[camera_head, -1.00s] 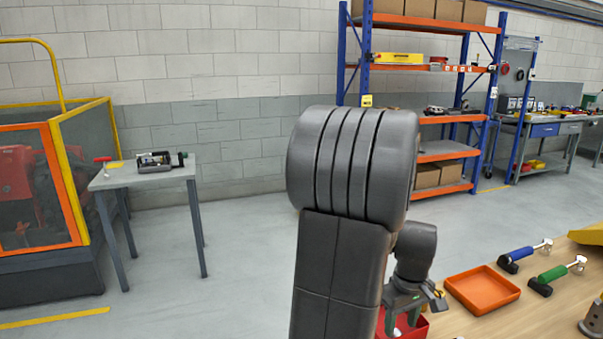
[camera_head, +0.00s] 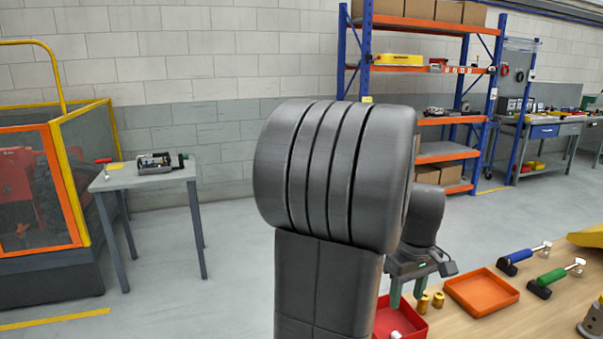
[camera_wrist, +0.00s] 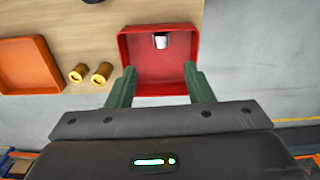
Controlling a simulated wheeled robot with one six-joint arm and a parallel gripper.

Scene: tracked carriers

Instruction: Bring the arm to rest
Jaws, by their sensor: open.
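My arm fills the middle of the head view. My gripper (camera_head: 408,292) points down above the red tray (camera_head: 411,330) at the near edge of the bench. In the wrist view my gripper (camera_wrist: 159,88) has its two green fingers wide apart, with nothing between them. The red tray (camera_wrist: 131,50) lies below and beyond the fingertips there. A small white-and-grey piece (camera_wrist: 161,41) lies in the tray. My arm hides part of the tray in the head view.
Two brass cylinders (camera_head: 430,301) stand beside the red tray. A grey table (camera_head: 145,178) stands at the left, with open floor between.

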